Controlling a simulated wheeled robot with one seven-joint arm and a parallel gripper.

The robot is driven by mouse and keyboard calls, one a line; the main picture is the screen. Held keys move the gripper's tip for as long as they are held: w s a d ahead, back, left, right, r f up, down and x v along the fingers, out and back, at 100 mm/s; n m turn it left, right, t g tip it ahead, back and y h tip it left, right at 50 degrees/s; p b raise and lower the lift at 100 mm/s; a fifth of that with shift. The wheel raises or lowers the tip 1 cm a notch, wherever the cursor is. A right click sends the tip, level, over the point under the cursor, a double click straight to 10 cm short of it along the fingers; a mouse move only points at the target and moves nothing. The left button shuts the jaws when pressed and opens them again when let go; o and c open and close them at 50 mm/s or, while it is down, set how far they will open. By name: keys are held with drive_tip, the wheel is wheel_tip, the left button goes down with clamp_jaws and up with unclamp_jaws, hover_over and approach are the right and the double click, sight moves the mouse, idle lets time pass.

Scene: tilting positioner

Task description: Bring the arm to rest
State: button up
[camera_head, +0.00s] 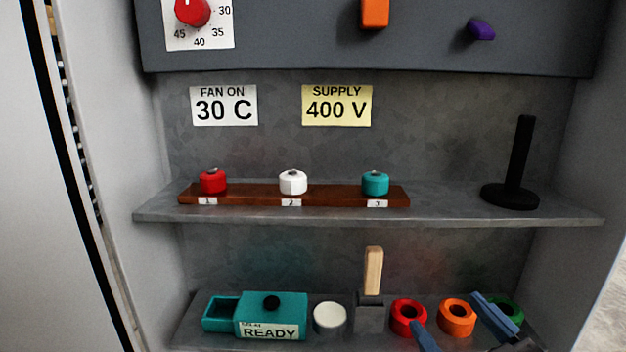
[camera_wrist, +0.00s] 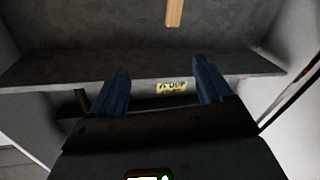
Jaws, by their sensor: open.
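My gripper (camera_head: 458,328) shows at the lower right of the head view, with its two blue fingers spread apart in front of the lower shelf. In the wrist view my gripper (camera_wrist: 163,88) is open, and nothing is between its fingers. In the head view the fingers overlap the row of rings from the camera's side; I cannot tell how far they are from them. Most of my arm is out of view.
The lower shelf holds a teal box (camera_head: 285,310), a white round piece (camera_head: 330,318), a wooden-handled tool (camera_head: 374,270), a red ring (camera_head: 398,318), an orange ring (camera_head: 457,305) and a green ring (camera_head: 517,306). A black post (camera_head: 519,155) and knob rack (camera_head: 240,195) stand above.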

drive_tip(key=s+d+f+m+g+h, duration=0.1)
drive_tip(key=s+f+m+h, duration=0.1)
drive_tip(key=s+f, duration=0.45)
drive_tip(key=s+d+f+m+g+h, duration=0.1)
drive_tip(key=s+d+f+m+h, duration=0.2)
drive_tip(key=s, duration=0.7)
drive_tip(key=s+g+y, duration=0.1)
drive_tip(key=s, duration=1.6)
drive_tip(key=shift+d+f+m, duration=0.15)
drive_tip(key=shift+f+m, duration=0.25)
